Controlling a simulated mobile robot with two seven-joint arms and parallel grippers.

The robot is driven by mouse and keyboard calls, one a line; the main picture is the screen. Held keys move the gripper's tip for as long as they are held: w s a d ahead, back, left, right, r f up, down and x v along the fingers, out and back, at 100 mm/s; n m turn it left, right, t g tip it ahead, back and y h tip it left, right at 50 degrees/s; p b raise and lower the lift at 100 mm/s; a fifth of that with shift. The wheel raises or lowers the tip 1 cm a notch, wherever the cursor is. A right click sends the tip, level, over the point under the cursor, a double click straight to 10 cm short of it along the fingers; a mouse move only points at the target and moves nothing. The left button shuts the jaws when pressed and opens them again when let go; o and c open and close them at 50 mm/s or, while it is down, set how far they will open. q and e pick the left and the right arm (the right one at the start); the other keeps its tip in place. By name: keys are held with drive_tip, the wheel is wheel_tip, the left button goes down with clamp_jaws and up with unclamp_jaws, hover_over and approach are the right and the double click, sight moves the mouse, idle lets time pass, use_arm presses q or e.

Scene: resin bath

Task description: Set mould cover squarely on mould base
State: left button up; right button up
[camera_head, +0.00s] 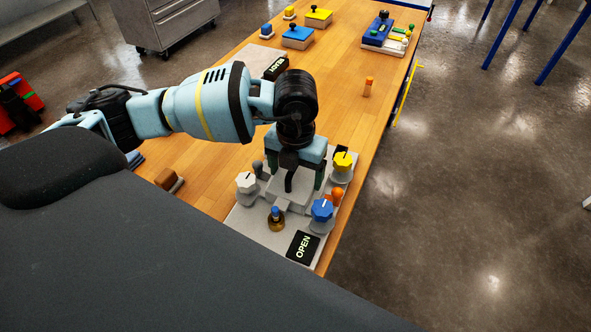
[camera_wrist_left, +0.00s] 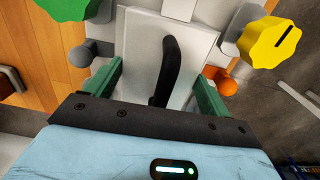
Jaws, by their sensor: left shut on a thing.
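The mould cover (camera_head: 290,193) is a light grey block with a curved black handle. It also shows in the wrist view (camera_wrist_left: 190,45). My left gripper (camera_head: 294,177) points down over it, with its green fingers on opposite sides of the cover, shut on it. The handle stands between the fingers in the wrist view. The mould base is mostly hidden beneath the cover, among knobs on a grey plate (camera_head: 250,222). I cannot tell whether the cover touches the base or sits square on it. My right gripper is not in view.
Around the cover stand a white knob (camera_head: 246,183), a blue knob (camera_head: 321,210), a yellow knob (camera_head: 343,162), an orange ball (camera_head: 337,194) and a green knob (camera_wrist_left: 65,8). An OPEN sign (camera_head: 303,246) lies in front. The wooden table (camera_head: 340,70) has free room beyond.

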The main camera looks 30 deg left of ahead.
use_arm(q)
drive_tip(key=shift+r, duration=0.1)
drive_tip(key=o, duration=1.4)
drive_tip(key=shift+c, duration=0.2)
drive_tip(key=shift+o, duration=0.8)
wheel_tip(320, 180, up, 8)
drive_tip(key=shift+f, duration=0.1)
